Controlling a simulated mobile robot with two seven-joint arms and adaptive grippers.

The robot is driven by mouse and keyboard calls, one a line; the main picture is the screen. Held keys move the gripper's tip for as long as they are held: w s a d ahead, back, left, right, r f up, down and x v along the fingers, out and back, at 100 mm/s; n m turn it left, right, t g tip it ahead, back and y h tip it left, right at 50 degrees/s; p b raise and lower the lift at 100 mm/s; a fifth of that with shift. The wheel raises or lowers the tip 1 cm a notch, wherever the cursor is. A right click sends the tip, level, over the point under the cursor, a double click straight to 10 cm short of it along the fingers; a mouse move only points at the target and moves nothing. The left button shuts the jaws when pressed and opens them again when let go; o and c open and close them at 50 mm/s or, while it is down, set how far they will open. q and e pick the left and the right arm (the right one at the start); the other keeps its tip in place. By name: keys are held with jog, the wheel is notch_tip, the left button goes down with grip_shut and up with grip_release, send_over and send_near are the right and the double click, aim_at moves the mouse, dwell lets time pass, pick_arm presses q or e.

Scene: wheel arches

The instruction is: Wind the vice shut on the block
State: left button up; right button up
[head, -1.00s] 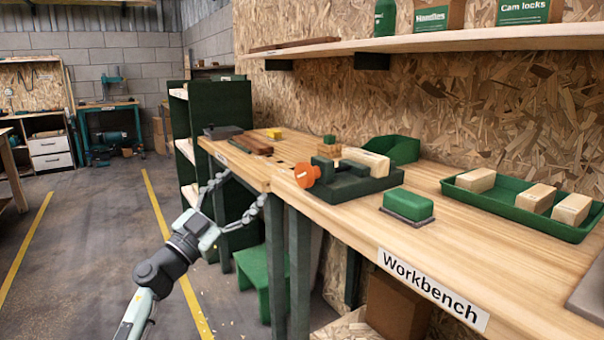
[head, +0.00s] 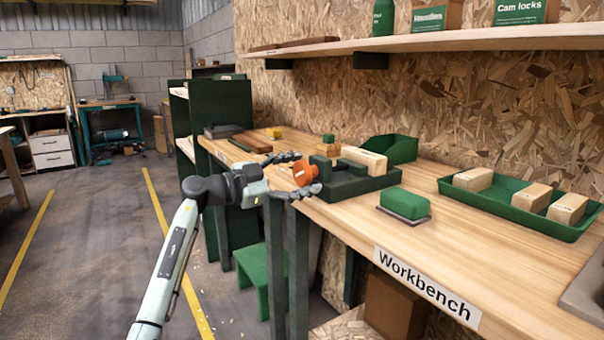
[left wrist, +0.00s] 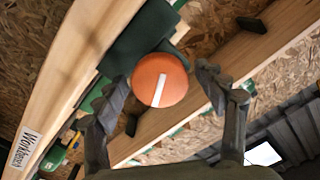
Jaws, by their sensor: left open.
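The vice (head: 345,180) is dark green and sits at the front edge of the workbench, with an orange round knob (head: 305,174) facing my left arm. A pale wooden block (head: 364,160) lies at the vice; whether the jaws touch it I cannot tell. My left gripper (head: 303,174) is open, one finger above and one below the knob in the head view. In the left wrist view the knob (left wrist: 160,80), with a white stripe, shows between the two spread fingers (left wrist: 165,90), apart from both. My right gripper is not in view.
A green tray (head: 452,189) with wooden blocks lies to the right. A green-topped brush or block (head: 405,202) sits near the front edge. A green bin (head: 396,149) stands behind the vice. The shelf (head: 440,44) runs above the bench (head: 345,222).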

pick_arm(q)
jog(key=shift+d, duration=0.1)
jog(key=c, duration=1.1)
jog(key=shift+c, duration=0.3)
jog(key=shift+m, duration=0.3)
